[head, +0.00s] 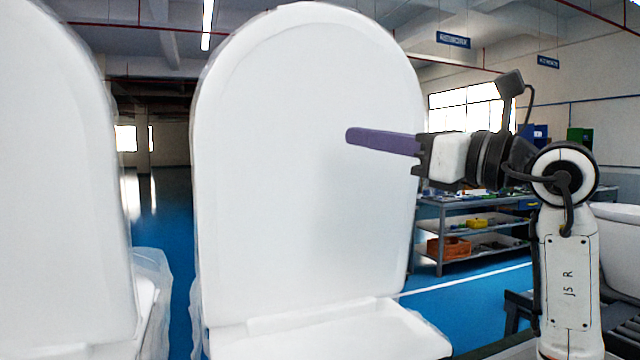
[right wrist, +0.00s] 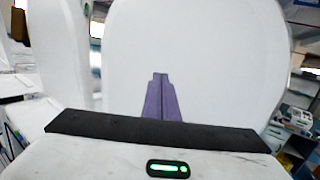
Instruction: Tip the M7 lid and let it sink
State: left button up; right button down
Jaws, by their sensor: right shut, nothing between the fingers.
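A white toilet lid (head: 300,170) stands upright in the middle of the head view, its broad face toward me. Its hinge edge meets the white seat base (head: 390,335) below. My right gripper (head: 352,136) reaches in from the right with its purple fingers together and empty. The fingers lie in front of the lid's upper right part; whether they touch it I cannot tell. In the right wrist view the shut purple fingers (right wrist: 161,95) point at the white lid face (right wrist: 205,50), which fills most of the picture. No M7 label is visible. My left gripper is not in view.
Another upright white lid (head: 60,180) stands close on the left, with a narrow gap between. A metal shelf (head: 470,225) with an orange bin (head: 449,247) stands behind on the right. Blue floor (head: 178,230) shows between the lids.

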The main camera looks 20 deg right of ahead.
aim_at(328, 130)
jog(key=shift+w+d+r+p, duration=0.15)
jog(key=shift+w+p, duration=0.3)
jog(key=shift+w, duration=0.5)
jog(key=shift+w+a+r+p, duration=0.15)
jog(key=shift+w+p, duration=0.3)
jog(key=shift+w, duration=0.5)
jog(key=shift+w+d+r+p, duration=0.1)
jog(key=shift+w+r+p, duration=0.1)
jog(key=shift+w+p, duration=0.6)
jog(key=shift+w+d+r+p, duration=0.15)
jog(key=shift+w+p, duration=0.2)
jog(key=shift+w, duration=0.9)
jog(key=shift+w+d+r+p, duration=0.1)
jog(key=shift+w+r+p, duration=0.1)
jog(key=shift+w+p, duration=0.6)
jog(key=shift+w+b, duration=0.15)
jog(key=shift+b, duration=0.15)
jog(key=shift+f, duration=0.1)
